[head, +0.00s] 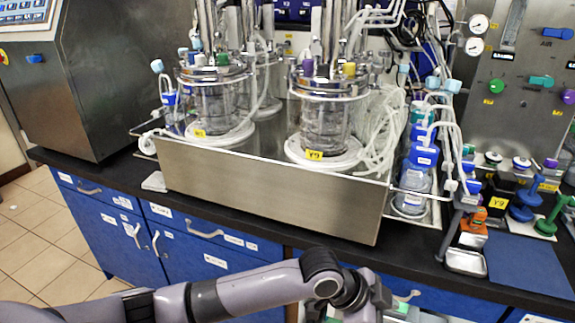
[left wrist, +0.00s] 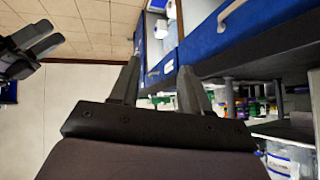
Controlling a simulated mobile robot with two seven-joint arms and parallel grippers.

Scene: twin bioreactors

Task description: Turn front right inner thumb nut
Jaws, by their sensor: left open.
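The front right glass vessel (head: 325,115) stands upright on a white round base in the steel tray. Its metal lid (head: 328,86) carries a purple cap, a yellow cap and several steel posts. The thumb nuts on the lid are too small to tell apart, inner from outer. My left arm reaches across the front below the tray, and its gripper is not clear in the head view. In the left wrist view my left gripper (left wrist: 159,68) is open and empty, low beside the blue cabinets. A dark gripper at the left edge, apparently my right one (left wrist: 30,45), shows two fingers, their gap unclear.
The steel tray wall (head: 265,190) fronts the vessels. A front left vessel (head: 215,115) stands beside, with tubing bundles (head: 380,130) to the right. Blue cabinets (head: 105,235) line the bench front.

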